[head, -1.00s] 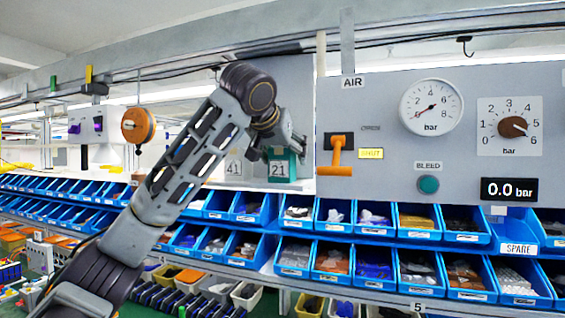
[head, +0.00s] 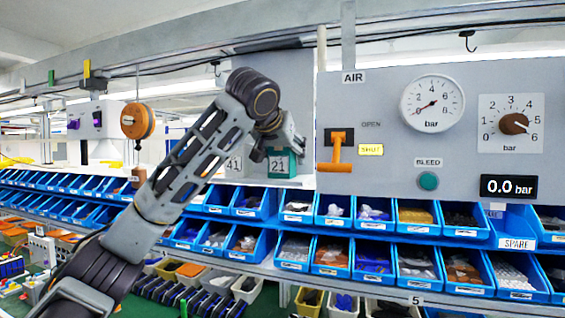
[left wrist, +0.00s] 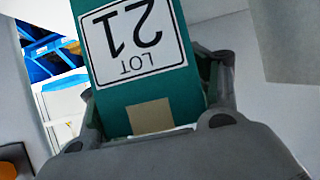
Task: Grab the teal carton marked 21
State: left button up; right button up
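The teal carton (head: 280,166) marked 21 stands upright behind the bins, to the right of the 41 box. In the left wrist view the carton (left wrist: 136,50) shows its white LOT 21 label upside down and a tan patch. My left gripper (head: 291,142) reaches it from above and behind my raised arm. In the left wrist view one finger of my left gripper (left wrist: 158,105) lies along each side of the carton, close against it. I cannot tell whether the fingers press on it. My right gripper is not in view.
A pale box marked 41 (head: 233,165) stands left of the carton. The grey air panel (head: 390,175), with an orange handle (head: 333,157), gauge and knob (head: 513,124), is close on the right. Blue bins (head: 298,212) line the shelf in front and below.

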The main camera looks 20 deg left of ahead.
pick_arm(q)
jog(key=shift+c, duration=1.2)
jog(key=shift+r, duration=0.15)
jog(key=shift+s+r+b, duration=0.25)
jog(key=shift+r+b, duration=0.05)
jog(key=shift+b, duration=0.15)
jog(key=shift+s+r+b, duration=0.3)
jog(key=shift+s+r, duration=0.15)
jog(key=shift+r, duration=0.55)
jog(key=shift+s+r+b, duration=0.35)
jog(key=shift+s+r, duration=0.05)
jog(key=shift+r, duration=0.6)
jog(key=shift+s+r+b, duration=0.3)
jog(key=shift+s+r, duration=0.15)
jog(key=shift+r, duration=0.55)
jog(key=s+b, duration=0.5)
jog(key=s, duration=1.2)
jog(key=shift+a, duration=0.35)
